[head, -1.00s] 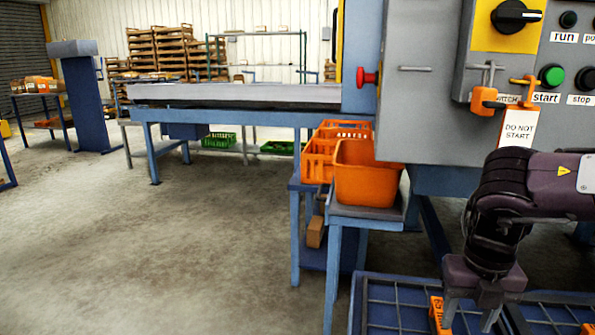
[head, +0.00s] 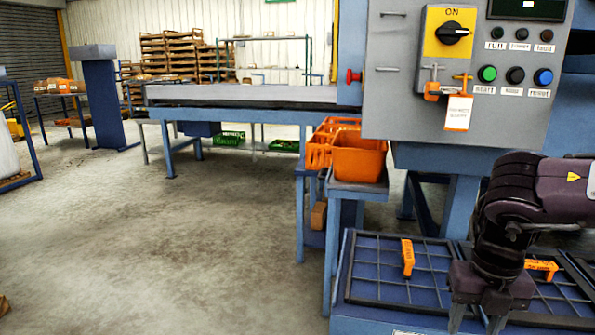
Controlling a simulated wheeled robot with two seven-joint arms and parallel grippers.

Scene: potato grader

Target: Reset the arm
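My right arm comes in from the right, bent downward. Its gripper (head: 477,321) points down over the blue gridded tray (head: 385,238) at the lower right. Its two fingers stand apart with nothing seen between them, and their tips run near the picture's bottom edge. My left arm and gripper are not in view.
A grey control panel (head: 405,80) with a black rotary switch (head: 453,33), buttons and a hanging tag (head: 458,112) stands behind the arm. Orange crates (head: 360,160) sit on a blue stand left of it. Orange clips (head: 407,257) lie on the tray. Open floor (head: 190,240) fills the left.

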